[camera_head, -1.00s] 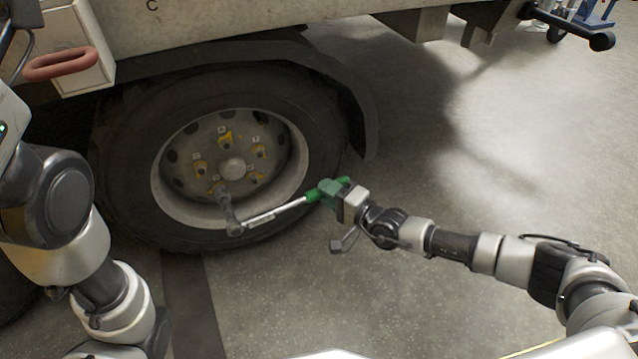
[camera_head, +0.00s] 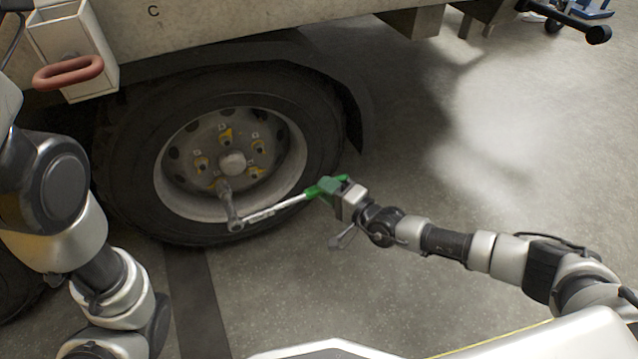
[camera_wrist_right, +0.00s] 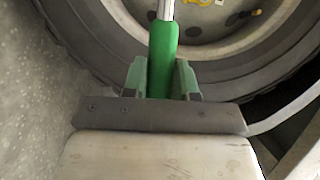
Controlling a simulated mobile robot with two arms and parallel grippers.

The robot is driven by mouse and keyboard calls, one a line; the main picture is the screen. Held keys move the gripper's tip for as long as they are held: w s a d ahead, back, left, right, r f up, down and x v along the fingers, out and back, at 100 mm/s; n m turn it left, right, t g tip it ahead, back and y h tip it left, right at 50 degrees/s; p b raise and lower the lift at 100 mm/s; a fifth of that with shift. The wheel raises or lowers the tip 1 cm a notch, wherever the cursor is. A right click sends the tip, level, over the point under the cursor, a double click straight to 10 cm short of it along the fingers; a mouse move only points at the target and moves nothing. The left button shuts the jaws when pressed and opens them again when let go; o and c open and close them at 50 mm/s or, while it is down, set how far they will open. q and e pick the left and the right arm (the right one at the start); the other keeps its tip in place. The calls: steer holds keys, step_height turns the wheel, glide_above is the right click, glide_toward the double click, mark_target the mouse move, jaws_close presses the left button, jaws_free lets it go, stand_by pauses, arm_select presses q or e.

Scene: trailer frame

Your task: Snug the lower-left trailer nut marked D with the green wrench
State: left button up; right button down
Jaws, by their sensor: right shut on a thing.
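The green wrench (camera_head: 273,210) has a green handle, a steel shaft and a dark socket end. Its socket end (camera_head: 228,205) reaches into the wheel at the lower-left nut, hiding that nut and its mark. My right gripper (camera_head: 326,188) is shut on the green handle, to the right of the wheel. In the right wrist view the handle (camera_wrist_right: 162,60) stands between my two fingers. The wheel hub (camera_head: 232,163) has several nuts with yellow markers around it; their small letter labels are too small to read. My left arm shows at the left edge, but its gripper is out of view.
The black tire (camera_head: 120,165) stands under the trailer frame (camera_head: 250,18), which bears a letter C. A box with a red handle (camera_head: 68,73) hangs at the upper left. The concrete floor (camera_head: 480,190) to the right is clear.

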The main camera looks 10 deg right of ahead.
steer(key=shift+s+d, duration=0.1)
steer(key=shift+s+p, duration=0.5)
steer(key=shift+p, duration=0.15)
steer(key=shift+s+r+t, duration=0.1)
steer(key=shift+s+t, duration=0.2)
steer(key=shift+s, duration=0.15)
stand_by(0.4)
